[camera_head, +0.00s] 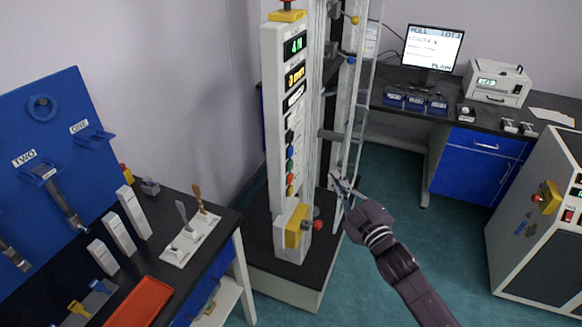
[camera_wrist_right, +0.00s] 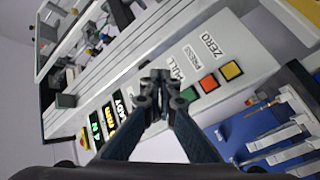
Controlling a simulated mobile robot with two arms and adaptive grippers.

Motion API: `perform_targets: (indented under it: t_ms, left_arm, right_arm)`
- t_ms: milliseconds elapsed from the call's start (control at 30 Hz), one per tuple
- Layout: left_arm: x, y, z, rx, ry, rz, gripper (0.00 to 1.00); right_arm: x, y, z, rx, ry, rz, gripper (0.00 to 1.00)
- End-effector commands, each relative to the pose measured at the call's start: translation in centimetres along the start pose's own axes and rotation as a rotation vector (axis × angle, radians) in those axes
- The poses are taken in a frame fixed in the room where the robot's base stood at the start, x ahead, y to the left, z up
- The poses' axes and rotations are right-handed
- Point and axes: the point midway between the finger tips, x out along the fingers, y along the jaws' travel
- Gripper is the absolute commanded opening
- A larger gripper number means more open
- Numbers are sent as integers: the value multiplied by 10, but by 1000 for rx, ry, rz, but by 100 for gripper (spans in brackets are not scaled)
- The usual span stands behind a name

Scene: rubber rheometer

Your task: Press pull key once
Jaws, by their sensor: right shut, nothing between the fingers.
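The test machine's tall white column (camera_head: 272,130) carries lit displays and a column of coloured keys. In the right wrist view, a green key (camera_wrist_right: 189,94) sits beside the PULL label (camera_wrist_right: 177,70), close to my fingertips. A red-orange key (camera_wrist_right: 208,83) is by PRESS and a yellow key (camera_wrist_right: 231,70) by ZERO. My right gripper (camera_head: 343,187) is shut and empty, to the right of the column in the head view. It also shows in the right wrist view (camera_wrist_right: 162,84), in front of the panel. I cannot tell whether it touches the panel. My left gripper is out of view.
A dark bench (camera_head: 222,222) with grey blocks, tools and a red tray (camera_head: 139,302) stands left. A desk with a monitor (camera_head: 432,47) is behind. Green floor (camera_head: 390,170) is clear between.

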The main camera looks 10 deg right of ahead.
Motion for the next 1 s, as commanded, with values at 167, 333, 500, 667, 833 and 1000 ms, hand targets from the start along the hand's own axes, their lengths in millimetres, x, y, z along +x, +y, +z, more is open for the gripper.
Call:
perform_targets:
  t_ms: [167,333,500,667,833,1000]
  left_arm:
    - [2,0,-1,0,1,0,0]
    - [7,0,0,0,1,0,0]
    - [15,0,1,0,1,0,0]
    - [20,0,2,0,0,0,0]
    - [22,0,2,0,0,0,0]
    - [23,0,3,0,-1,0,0]
  right_arm:
    - [3,-3,-2,1,1,1,0]
    - [16,-13,-11,3,1,1,0]
    - [33,-26,-23,4,1,1,0]
    - [48,-36,-33,4,0,0,0]
    - [58,-43,-41,2,0,0,0]
    - [61,-45,-44,1,-1,-1,0]
